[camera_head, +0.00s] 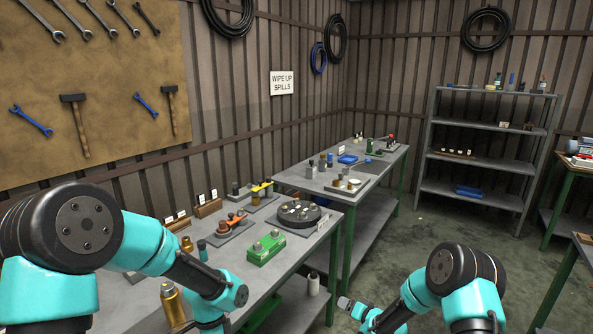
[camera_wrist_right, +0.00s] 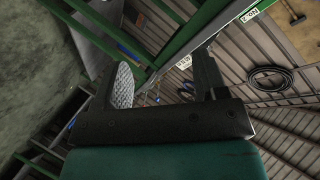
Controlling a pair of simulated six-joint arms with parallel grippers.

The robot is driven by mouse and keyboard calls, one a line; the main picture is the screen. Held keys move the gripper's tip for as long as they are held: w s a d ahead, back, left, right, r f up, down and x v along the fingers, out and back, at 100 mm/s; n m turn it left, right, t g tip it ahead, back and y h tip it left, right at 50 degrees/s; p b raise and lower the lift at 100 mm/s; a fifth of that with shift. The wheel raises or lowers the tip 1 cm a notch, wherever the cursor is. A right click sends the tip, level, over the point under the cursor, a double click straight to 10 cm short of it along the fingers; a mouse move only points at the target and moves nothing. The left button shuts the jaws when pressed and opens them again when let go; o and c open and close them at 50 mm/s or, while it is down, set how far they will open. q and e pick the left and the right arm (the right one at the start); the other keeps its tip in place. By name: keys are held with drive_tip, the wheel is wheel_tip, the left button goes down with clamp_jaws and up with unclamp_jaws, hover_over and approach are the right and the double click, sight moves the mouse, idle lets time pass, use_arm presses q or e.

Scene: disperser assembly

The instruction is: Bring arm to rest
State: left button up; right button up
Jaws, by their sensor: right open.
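My right arm comes in at the bottom right of the head view. Its gripper (camera_head: 352,307) is in front of the near workbench (camera_head: 333,216), out over the floor, apart from the bench. In the right wrist view the same gripper (camera_wrist_right: 160,80) has its two fingers wide apart with nothing between them. One finger shows a pale textured pad. My left arm (camera_head: 165,255) reaches from the left over the near workbench and bends down at the bottom edge. Its gripper does not show.
The near bench holds a green block (camera_head: 266,248), a dark round fixture (camera_head: 299,214), a brass bottle (camera_head: 172,303) and small parts. A second bench (camera_head: 340,182) and a grey shelf unit (camera_head: 487,130) stand behind.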

use_arm(q)
drive_tip(key=s+a+f+n+t+h, duration=0.1)
drive_tip(key=s+f+n+t, duration=0.1)
drive_tip(key=s+f+n, duration=0.4)
drive_tip(key=s+f+n+t+h, duration=0.1)
drive_tip(key=s+f+n, duration=0.5)
drive_tip(key=f, duration=0.8)
drive_tip(key=n+t, duration=0.1)
drive_tip(key=n, duration=0.2)
drive_tip(key=shift+a+h, duration=0.4)
use_arm(e)
drive_tip(key=s+d+f+g+h, duration=0.1)
drive_tip(key=s+f+g, duration=0.1)
drive_tip(key=s, duration=1.1)
drive_tip(key=s+d+f+g+h, duration=0.1)
drive_tip(key=s+f+g, duration=0.2)
drive_tip(key=s, duration=0.9)
drive_tip(key=s+d+f+g+h, duration=0.1)
drive_tip(key=s+g, duration=0.5)
drive_tip(key=s, duration=0.7)
drive_tip(key=shift+s+d+f+n+h, duration=0.3)
drive_tip(key=shift+s+d+f+n, duration=0.15)
drive_tip(key=shift+f, duration=0.4)
drive_tip(key=shift+w, duration=0.15)
